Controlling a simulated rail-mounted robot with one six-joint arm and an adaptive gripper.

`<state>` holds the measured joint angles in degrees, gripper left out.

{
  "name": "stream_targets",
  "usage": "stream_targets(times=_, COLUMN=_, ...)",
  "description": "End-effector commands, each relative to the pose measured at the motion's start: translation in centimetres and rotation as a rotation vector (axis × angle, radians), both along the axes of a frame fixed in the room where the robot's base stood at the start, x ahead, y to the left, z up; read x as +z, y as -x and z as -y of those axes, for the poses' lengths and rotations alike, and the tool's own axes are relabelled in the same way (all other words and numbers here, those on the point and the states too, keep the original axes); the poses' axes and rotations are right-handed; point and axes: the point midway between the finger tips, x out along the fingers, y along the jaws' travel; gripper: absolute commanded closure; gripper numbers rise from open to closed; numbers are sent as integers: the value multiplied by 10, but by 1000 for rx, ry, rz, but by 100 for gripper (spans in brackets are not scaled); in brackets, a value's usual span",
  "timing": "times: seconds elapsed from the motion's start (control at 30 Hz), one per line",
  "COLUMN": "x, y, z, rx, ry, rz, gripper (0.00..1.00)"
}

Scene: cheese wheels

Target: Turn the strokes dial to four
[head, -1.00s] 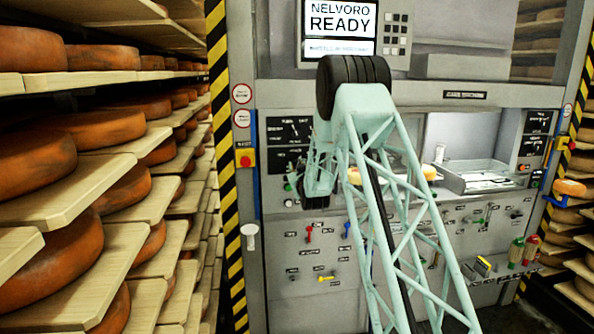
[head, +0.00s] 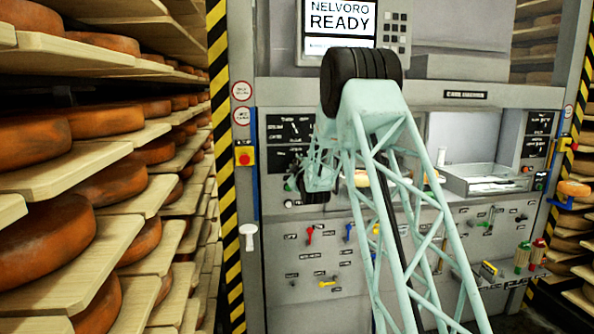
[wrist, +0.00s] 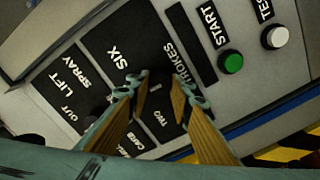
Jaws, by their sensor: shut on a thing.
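The strokes dial (wrist: 160,77) is a small dark knob on a black plate in the wrist view. The plate carries the white words STROKES, SIX and TWO; the FOUR mark is not visible, and I cannot tell where the dial points. My gripper (wrist: 156,92), with yellow-padded fingers, is shut on the dial, one finger on each side of it. In the head view my gripper (head: 318,176) is at the left control panel of the grey machine (head: 275,225), and my arm hides the dial there.
A green START button (wrist: 231,62) and a white TEST button (wrist: 277,37) are beside the dial plate. A LIFT and SPRAY plate lies on its other side. Shelves of cheese wheels (head: 105,120) stand at the left. Coloured levers (head: 310,235) are below the panel.

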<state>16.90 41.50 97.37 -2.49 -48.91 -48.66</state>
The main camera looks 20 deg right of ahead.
Motion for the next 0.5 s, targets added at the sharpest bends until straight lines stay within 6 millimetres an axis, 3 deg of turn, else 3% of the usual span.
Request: stream_targets(times=0.5, x=1, y=0, z=0, rx=1, ry=102, rz=-27, gripper=90)
